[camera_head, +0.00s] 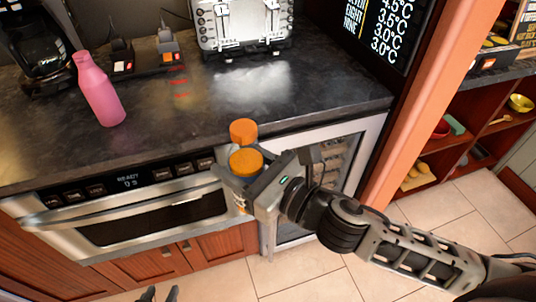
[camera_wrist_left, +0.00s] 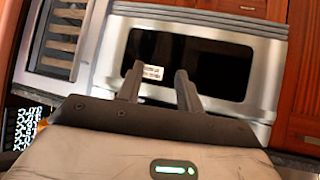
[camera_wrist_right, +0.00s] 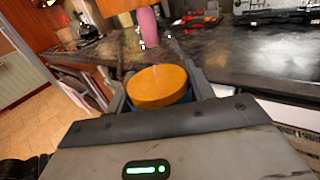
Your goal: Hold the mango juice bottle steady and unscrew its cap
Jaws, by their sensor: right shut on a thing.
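The mango juice bottle stands roughly upright in my right gripper (camera_head: 240,178), in front of the counter edge. In the head view its round orange top (camera_head: 246,162) shows between the fingers; most of its body is hidden. The right wrist view shows the orange top (camera_wrist_right: 157,86) with a blue edge below it, between the fingers. A separate orange cap-like piece (camera_head: 243,130) appears above the top, with a gap; I cannot tell what supports it. My left gripper (camera_head: 162,293) is low at the bottom edge, empty, with its fingers (camera_wrist_left: 160,82) apart, away from the bottle.
A pink bottle (camera_head: 98,90) stands on the dark counter (camera_head: 210,95). A toaster (camera_head: 245,25) and a coffee machine (camera_head: 40,45) stand at the back. The microwave drawer (camera_head: 150,217) is shut below the counter. An orange post (camera_head: 425,110) and shelves are at the right.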

